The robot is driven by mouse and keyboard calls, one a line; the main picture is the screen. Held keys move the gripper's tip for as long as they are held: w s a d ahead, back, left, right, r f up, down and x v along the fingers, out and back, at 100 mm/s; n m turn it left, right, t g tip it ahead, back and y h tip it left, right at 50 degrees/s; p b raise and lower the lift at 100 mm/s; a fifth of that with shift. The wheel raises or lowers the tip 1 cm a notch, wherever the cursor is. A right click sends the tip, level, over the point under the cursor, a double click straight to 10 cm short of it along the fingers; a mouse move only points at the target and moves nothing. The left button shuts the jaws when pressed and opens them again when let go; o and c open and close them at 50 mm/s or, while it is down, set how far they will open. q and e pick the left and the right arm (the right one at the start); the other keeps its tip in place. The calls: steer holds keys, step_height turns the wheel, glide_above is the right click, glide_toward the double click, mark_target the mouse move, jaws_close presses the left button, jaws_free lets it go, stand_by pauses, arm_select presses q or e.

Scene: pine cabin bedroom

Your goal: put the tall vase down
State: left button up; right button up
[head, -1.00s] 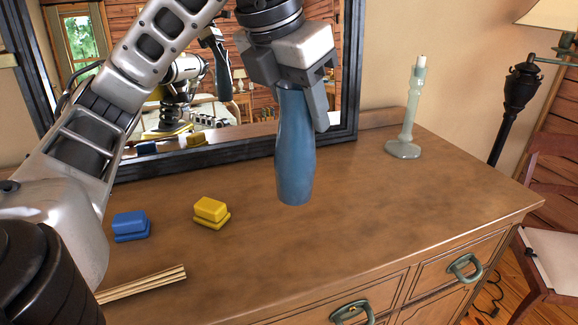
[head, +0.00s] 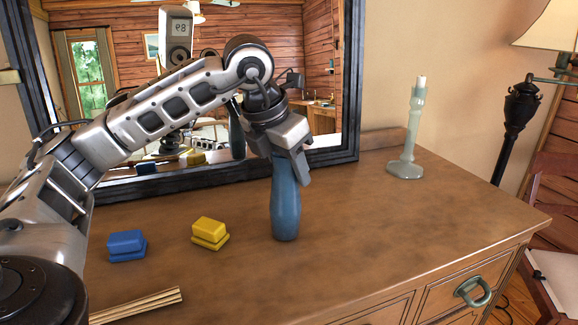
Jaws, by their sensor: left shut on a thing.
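The tall vase (head: 285,205) is blue and bottle-shaped, and stands close to upright over the middle of the wooden dresser top (head: 370,230). My left gripper (head: 290,160) comes down from above and is shut on the vase's upper part, which the fingers partly hide. The vase's base is at or very near the dresser surface; I cannot tell for sure whether it touches. My right gripper is not in view.
A yellow box (head: 210,233) and a blue box (head: 127,246) stand left of the vase. Thin wooden sticks (head: 140,304) lie at the front left. A pale green candlestick (head: 408,140) stands at the back right. A framed mirror (head: 348,90) is behind. The dresser's right part is clear.

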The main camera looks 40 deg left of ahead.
arm_select(q)
steer(key=shift+f, duration=0.15)
steer(key=o, duration=1.4)
steer(key=shift+r, duration=0.4)
steer(key=p+v, duration=0.1)
steer(key=v, duration=1)
steer(key=shift+s+r, duration=0.15)
steer(key=shift+r, duration=0.15)
